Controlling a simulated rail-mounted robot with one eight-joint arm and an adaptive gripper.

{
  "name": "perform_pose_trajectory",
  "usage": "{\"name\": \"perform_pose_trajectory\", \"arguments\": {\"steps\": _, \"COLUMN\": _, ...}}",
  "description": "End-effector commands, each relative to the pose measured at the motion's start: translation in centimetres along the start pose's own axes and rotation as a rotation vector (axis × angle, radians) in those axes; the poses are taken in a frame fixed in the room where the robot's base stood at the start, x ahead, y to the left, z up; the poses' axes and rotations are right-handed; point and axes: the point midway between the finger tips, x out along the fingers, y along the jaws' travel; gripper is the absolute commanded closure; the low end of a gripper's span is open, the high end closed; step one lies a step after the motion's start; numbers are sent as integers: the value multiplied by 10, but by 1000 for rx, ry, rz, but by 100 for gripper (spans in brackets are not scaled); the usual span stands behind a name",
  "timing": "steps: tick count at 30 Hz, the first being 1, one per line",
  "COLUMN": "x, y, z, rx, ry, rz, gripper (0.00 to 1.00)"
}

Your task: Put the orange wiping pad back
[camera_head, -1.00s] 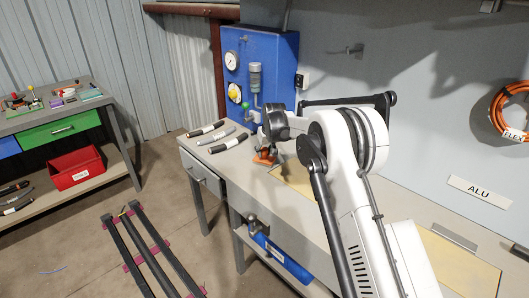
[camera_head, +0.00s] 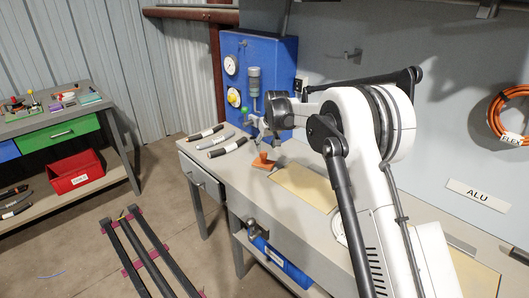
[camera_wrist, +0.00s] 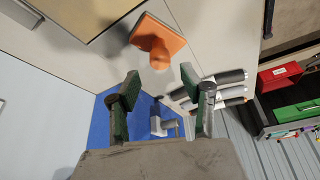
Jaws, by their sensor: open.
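The orange wiping pad (camera_head: 263,162) sits on the workbench (camera_head: 236,166), left of a tan panel, with its knob upright. It also shows in the wrist view (camera_wrist: 158,45), beyond the fingertips. My gripper (camera_head: 266,133) is above and behind the pad, near the blue panel, partly hidden by my arm. In the wrist view my gripper (camera_wrist: 158,88) has its two green-lined fingers wide apart with nothing between them. The pad stands apart from the fingers.
The blue panel (camera_head: 278,70) with gauges stands behind. A tan panel (camera_head: 303,186) lies flat to the right. A side table (camera_head: 30,118) with a red bin (camera_head: 75,171) is at far left.

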Motion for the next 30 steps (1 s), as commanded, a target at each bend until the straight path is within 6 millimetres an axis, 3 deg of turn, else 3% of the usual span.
{"name": "perform_pose_trajectory", "arguments": {"steps": 7, "x": -36, "y": 0, "z": 0, "rx": 0, "ry": 0, "rz": 0, "gripper": 58}}
{"name": "perform_pose_trajectory", "arguments": {"steps": 20, "x": -54, "y": 2, "z": 2, "rx": 4, "ry": 2, "rz": 2, "gripper": 58}}
{"name": "perform_pose_trajectory", "arguments": {"steps": 23, "x": -73, "y": 7, "z": 7, "rx": 15, "ry": 7, "rz": 8, "gripper": 58}}
{"name": "perform_pose_trajectory", "arguments": {"steps": 30, "x": -153, "y": 23, "z": 41, "rx": 64, "ry": 33, "rz": 35, "gripper": 58}}
